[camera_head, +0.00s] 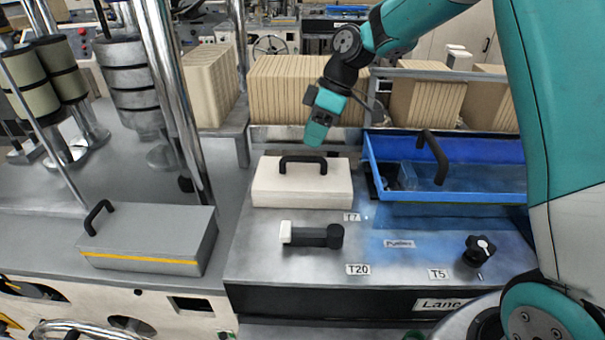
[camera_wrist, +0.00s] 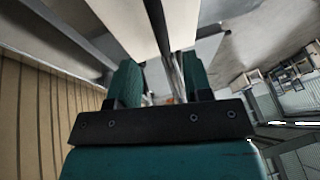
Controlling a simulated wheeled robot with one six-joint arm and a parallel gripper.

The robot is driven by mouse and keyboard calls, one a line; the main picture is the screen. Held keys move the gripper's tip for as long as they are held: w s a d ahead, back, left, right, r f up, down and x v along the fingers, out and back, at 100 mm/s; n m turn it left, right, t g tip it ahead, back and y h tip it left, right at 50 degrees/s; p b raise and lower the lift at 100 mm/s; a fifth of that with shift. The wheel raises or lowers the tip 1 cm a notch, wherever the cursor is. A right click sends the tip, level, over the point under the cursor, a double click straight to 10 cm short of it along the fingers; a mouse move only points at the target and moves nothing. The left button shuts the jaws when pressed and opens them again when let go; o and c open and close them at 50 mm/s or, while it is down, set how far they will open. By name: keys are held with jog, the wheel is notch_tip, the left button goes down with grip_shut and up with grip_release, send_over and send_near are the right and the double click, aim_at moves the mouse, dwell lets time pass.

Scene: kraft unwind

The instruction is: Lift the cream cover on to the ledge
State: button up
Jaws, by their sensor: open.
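The cream cover (camera_head: 300,192) is a flat box with a black bridge handle (camera_head: 303,160) on top. It sits on the grey metal bench in the head view, left of the blue tray. My gripper (camera_head: 318,136) is above and slightly behind the cover, apart from the handle. In the wrist view my gripper (camera_wrist: 160,85) shows two teal fingers spread apart with nothing held between them. A pale panel (camera_wrist: 130,22) lies beyond the fingers; I cannot tell whether it is the cover. I cannot tell for sure which surface is the ledge.
A blue tray (camera_head: 450,196) with a black handle stands right of the cover. A grey cover (camera_head: 150,240) with a yellow stripe lies left. A black lever with a white end (camera_head: 312,235) and a black knob (camera_head: 478,250) stand in front. Kraft stacks (camera_head: 300,90) line the back.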

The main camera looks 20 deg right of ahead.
aim_at(303, 158)
jog(key=p+x, duration=0.1)
jog(key=x, duration=0.1)
jog(key=p+x, duration=0.1)
jog(key=x, duration=0.2)
jog(key=shift+s+a+f+p, duration=0.15)
jog(key=shift+s+f+p, duration=0.05)
jog(key=shift+f+p, duration=0.15)
jog(key=shift+a+f, duration=0.1)
jog(key=shift+f, duration=0.25)
jog(key=shift+c, duration=0.4)
grip_shut()
